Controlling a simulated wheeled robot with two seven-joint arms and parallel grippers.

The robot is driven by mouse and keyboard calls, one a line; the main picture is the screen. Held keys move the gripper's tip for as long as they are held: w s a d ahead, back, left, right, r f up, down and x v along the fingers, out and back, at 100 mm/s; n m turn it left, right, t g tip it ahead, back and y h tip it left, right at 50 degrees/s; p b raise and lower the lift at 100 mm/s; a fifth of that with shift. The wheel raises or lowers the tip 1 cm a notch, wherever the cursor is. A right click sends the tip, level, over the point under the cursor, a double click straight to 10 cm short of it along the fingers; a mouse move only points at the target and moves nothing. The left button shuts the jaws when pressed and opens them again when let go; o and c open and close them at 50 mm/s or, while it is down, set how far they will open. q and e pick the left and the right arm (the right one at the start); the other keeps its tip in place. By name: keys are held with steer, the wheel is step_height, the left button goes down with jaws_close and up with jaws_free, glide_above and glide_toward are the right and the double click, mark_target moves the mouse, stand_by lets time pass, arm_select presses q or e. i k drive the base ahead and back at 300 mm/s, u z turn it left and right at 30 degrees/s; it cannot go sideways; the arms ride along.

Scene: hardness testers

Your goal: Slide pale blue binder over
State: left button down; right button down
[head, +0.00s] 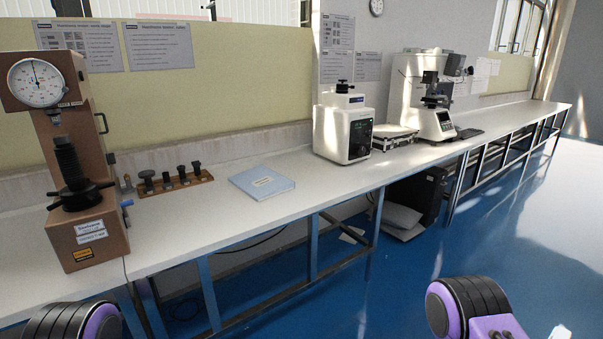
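The pale blue binder (262,182) lies flat on the long white bench, with a small label on its cover. It sits between a wooden rack of dark parts on its left and a white tester on its right. Parts of my two arms show at the bottom left and bottom right corners, below and in front of the bench and well apart from the binder. Neither gripper's fingers are in the frame.
A brown hardness tester (85,180) with a dial stands at the left. The wooden rack (170,184) stands beside it. A white tester (345,127) and a microscope-like tester (433,115) stand farther right. The bench (215,220) is clear around the binder.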

mark_target(261, 183)
steer(key=z, duration=0.7)
steer(key=i, duration=0.9)
steer(key=z, duration=0.75)
steer(key=i, duration=1.8)
steer(key=u, duration=0.75)
